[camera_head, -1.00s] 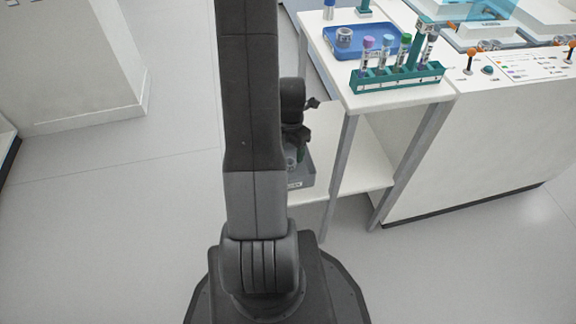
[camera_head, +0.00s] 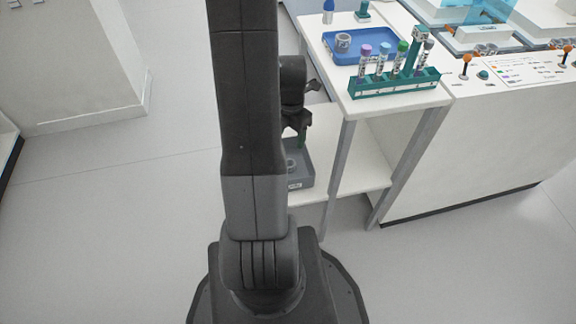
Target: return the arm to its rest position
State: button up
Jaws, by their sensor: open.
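My arm (camera_head: 247,110) rises from my base through the middle of the head view. My gripper (camera_head: 301,128) is small and dark, just right of the upper arm and partly hidden by it. It is open, over the grey bin (camera_head: 299,178) on the low shelf beside the table. A dark green piece shows just below the fingers; I cannot tell if it belongs to the gripper or stands in the bin. A small round grey thing lies in the bin.
The white table (camera_head: 335,70) at right bears a green rack (camera_head: 392,84) of several capped tubes and a blue tray (camera_head: 365,46). A wide white counter (camera_head: 470,150) stands farther right. A white block (camera_head: 75,65) is at left. The floor (camera_head: 110,210) at left is clear.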

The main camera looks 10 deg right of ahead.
jog(key=shift+f, duration=0.1)
notch_tip(320, 180, down, 7)
jog(key=shift+f+b, duration=0.1)
jog(key=shift+b, duration=1.05)
notch_tip(320, 180, up, 6)
jog(key=p, duration=0.4)
jog(key=shift+f, duration=0.1)
jog(key=shift+f, duration=0.15)
